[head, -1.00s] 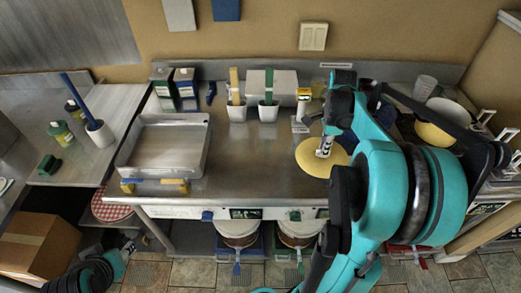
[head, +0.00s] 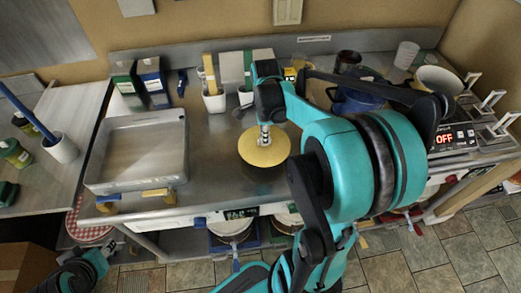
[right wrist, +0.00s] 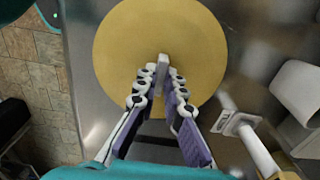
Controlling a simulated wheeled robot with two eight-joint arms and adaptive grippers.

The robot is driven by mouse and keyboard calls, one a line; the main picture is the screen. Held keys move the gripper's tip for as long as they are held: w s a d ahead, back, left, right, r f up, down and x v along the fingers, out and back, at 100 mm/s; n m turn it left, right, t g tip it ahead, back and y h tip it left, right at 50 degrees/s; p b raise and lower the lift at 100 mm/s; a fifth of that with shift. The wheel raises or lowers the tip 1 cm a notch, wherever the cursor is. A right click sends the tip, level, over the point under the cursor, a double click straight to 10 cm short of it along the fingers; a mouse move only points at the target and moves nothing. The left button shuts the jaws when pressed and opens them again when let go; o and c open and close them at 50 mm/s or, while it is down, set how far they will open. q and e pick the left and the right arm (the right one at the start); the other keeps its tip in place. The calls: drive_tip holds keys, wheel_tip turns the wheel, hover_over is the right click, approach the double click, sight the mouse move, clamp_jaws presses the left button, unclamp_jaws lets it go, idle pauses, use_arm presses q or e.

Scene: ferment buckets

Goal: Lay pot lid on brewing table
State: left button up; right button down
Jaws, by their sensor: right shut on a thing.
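The pot lid is a round yellow disc (head: 250,157). My right gripper (head: 265,138) comes down over its middle and is shut on it. In the right wrist view the disc (right wrist: 205,50) lies beyond the fingertips (right wrist: 162,88), with a small pale grip between them. The lid hangs over the steel brewing table (head: 215,185), with a dark shadow on the steel below it; the gap is hard to judge.
A metal tray (head: 137,152) stands left of the lid. White cups (head: 213,102) and boxes (head: 152,75) stand along the back. A blue pot (head: 350,101) and a device reading OFF (head: 447,139) are to the right. Bare steel lies between tray and lid.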

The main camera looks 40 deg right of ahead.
sight(261, 147)
drive_tip(key=shift+w+a+f, duration=0.1)
drive_tip(key=shift+a+f, duration=0.35)
drive_tip(key=shift+a, duration=0.15)
drive_tip(key=shift+f+b, duration=1)
drive_tip(key=shift+f, duration=0.95)
drive_tip(key=shift+f, duration=0.15)
drive_tip(key=c, duration=1.6)
unclamp_jaws()
